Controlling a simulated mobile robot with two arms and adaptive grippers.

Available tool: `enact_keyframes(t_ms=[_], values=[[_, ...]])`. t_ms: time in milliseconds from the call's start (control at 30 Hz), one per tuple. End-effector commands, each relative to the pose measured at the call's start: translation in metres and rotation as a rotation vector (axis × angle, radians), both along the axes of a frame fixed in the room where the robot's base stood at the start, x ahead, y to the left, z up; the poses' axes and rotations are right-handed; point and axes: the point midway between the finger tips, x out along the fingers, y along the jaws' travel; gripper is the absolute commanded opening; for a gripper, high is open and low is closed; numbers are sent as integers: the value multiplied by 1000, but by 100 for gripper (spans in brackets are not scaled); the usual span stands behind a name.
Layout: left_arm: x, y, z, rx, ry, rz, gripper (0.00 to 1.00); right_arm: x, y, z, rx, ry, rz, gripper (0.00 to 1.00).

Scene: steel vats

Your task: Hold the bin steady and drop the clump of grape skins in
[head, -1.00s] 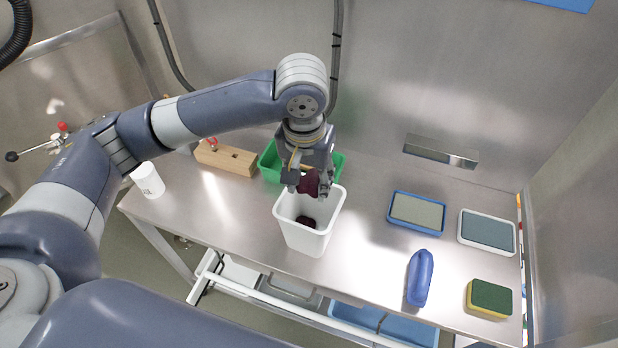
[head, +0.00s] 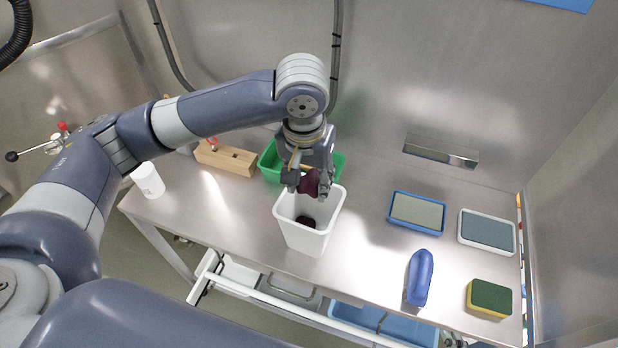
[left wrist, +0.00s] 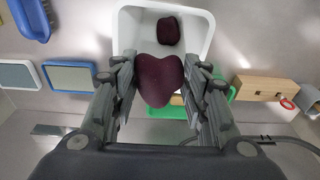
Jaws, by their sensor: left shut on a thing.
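A white bin (head: 308,238) stands upright on the steel table. It also shows in the left wrist view (left wrist: 126,38). My left gripper (head: 309,184) is above the bin's back rim and is shut on a dark purple clump of grape skins (head: 310,183). In the left wrist view the clump (left wrist: 159,80) sits between the two fingers. A second dark clump (left wrist: 168,31) lies inside the bin, and it shows in the head view too (head: 305,221). My right gripper is in neither view, and nothing is seen holding the bin.
A green tray (head: 268,164) is right behind the bin. A wooden block (head: 226,158) and a white cup (head: 148,180) stand left. Blue-framed (head: 416,211) and white-framed (head: 487,232) trays, a blue object (head: 419,278) and a sponge (head: 489,297) lie right.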

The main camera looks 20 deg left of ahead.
Motion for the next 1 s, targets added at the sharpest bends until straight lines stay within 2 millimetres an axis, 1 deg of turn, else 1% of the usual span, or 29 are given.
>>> enact_keyframes(t_ms=[33, 67, 100, 167, 200, 267, 300, 367, 400, 500, 600, 667, 733, 833, 867, 933, 967, 1000], values=[[0, 0, 0, 0, 0, 0, 23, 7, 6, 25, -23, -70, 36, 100], [0, 0, 0, 0, 0, 0, 23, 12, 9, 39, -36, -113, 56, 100], [0, 0, 0, 0, 0, 0, 23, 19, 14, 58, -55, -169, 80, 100], [0, 0, 0, 0, 0, 0, 23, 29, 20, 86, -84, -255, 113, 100], [0, 0, 0, 0, 0, 0, 23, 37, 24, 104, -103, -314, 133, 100], [0, 0, 0, 0, 0, 0, 23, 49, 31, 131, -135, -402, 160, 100], [0, 0, 0, 0, 0, 0, 23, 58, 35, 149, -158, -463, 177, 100], [0, 0, 0, 0, 0, 0, 23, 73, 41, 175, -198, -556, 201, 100], [0, 0, 0, 0, 0, 0, 23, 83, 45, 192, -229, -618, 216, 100], [0, 0, 0, 0, 0, 0, 23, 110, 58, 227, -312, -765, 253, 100], [0, 0, 0, 0, 0, 0, 23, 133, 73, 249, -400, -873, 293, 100], [0, 0, 0, 0, 0, 0, 23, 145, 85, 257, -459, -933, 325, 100], [0, 0, 0, 0, 0, 0, 23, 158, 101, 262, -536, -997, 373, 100], [0, 0, 0, 0, 0, 0, 23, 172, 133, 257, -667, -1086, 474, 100], [0, 0, 0, 0, 0, 0, 23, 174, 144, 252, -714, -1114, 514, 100], [0, 0, 0, 0, 0, 0, 23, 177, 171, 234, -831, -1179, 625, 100], [0, 0, 0, 0, 0, 0, 23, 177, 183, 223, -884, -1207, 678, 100], [0, 0, 0, 0, 0, 0, 23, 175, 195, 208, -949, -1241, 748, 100]])
